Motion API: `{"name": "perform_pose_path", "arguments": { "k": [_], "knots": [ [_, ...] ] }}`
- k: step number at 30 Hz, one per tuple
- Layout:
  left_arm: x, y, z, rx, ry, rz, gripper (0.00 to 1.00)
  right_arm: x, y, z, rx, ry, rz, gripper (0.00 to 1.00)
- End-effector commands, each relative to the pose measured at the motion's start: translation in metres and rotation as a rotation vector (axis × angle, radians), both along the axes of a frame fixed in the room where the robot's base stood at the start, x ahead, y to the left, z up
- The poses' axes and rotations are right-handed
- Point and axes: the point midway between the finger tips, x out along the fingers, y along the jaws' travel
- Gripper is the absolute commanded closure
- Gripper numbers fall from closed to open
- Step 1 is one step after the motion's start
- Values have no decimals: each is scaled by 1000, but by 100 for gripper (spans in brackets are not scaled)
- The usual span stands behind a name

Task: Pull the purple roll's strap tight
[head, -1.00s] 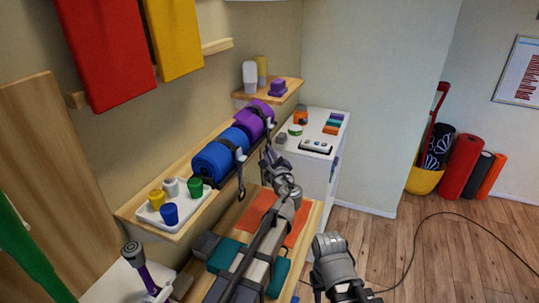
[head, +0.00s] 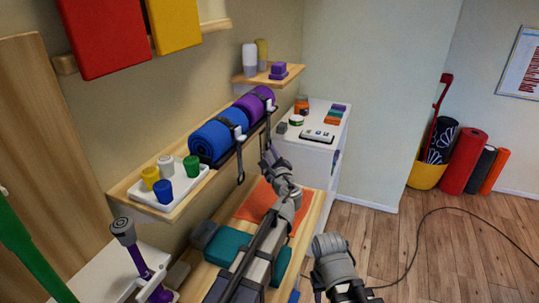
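The purple roll (head: 261,96) lies on the wall shelf behind the blue roll (head: 213,141). A dark strap with a light buckle (head: 270,106) goes around it, and its tail hangs over the shelf's front edge. My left gripper (head: 267,155) is just below that edge, in line with the tail. The fingers are small and dark here, so I cannot tell whether they are closed on the strap. The blue roll's strap (head: 240,160) hangs free to the left of my gripper. My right arm shows at the bottom, but its gripper is not visible.
A white tray (head: 183,193) with several coloured cups stands at the shelf's near end. Below are a wooden bench with an orange cloth (head: 258,201) and teal blocks (head: 230,246). A white cabinet (head: 311,157) stands beyond. The floor to the right is mostly open, crossed by a cable.

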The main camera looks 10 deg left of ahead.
Motion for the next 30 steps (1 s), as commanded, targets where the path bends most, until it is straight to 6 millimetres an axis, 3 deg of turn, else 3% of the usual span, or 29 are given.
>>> {"name": "perform_pose_path", "arguments": {
  "k": [3, 14, 30],
  "knots": [
    [0, 0, 0, 1, 0, -1, 57, 0, 0, 0, 0, 0, 0, 58],
    [-3, -2, 1, 2, 0, -1, 57, 0, 0, 0, 0, 0, 0, 58],
    [-68, -33, 0, 2, 0, -1, 57, 0, 0, 0, 0, 0, 0, 58]
  ]
}}
